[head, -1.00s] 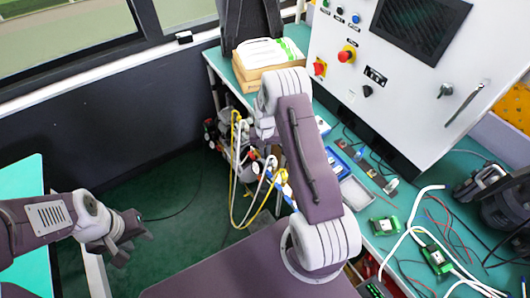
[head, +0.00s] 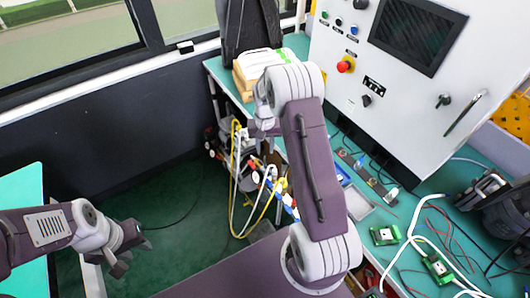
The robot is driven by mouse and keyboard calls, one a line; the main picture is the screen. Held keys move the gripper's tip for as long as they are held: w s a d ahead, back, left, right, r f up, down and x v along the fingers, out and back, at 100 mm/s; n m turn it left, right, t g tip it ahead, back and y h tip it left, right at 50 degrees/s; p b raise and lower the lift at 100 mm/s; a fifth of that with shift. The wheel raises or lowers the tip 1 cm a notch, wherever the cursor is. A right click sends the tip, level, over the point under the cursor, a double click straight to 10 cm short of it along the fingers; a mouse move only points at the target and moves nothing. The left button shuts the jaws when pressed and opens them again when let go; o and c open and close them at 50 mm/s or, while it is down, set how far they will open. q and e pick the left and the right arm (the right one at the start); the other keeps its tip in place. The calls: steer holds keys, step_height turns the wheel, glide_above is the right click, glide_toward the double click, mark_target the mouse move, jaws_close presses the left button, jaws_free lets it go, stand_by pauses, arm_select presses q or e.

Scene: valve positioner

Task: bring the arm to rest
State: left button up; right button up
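My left arm comes in from the left, and its gripper (head: 130,250) hangs over the floor beside the left table. Its fingers are small and dark here, and I cannot tell whether they are open or shut. My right arm rises from the bottom middle, bends at a grey joint and reaches toward the green workbench. Its upper joint covers part of the bench edge. My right gripper is hidden behind the arm, so its fingers do not show.
A white control cabinet (head: 400,85) with a dark screen stands on the green workbench (head: 375,268). Green circuit boards (head: 384,235), white cables and a grey tray (head: 357,204) lie there. Hoses (head: 238,195) hang by the bench.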

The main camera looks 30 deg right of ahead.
stand_by(0.4)
steer(key=s+a+r+n+t, duration=0.2)
steer(key=s+a+r, duration=0.1)
steer(key=a+r, duration=0.65)
steer(key=s+a+f+n, duration=0.1)
steer(key=s+n, duration=0.1)
steer(key=s, duration=1.3)
steer(key=shift+s+a+n+g+p, duration=0.2)
steer(key=shift+a+n+g+p, duration=0.05)
steer(key=shift+n+g+p, duration=0.2)
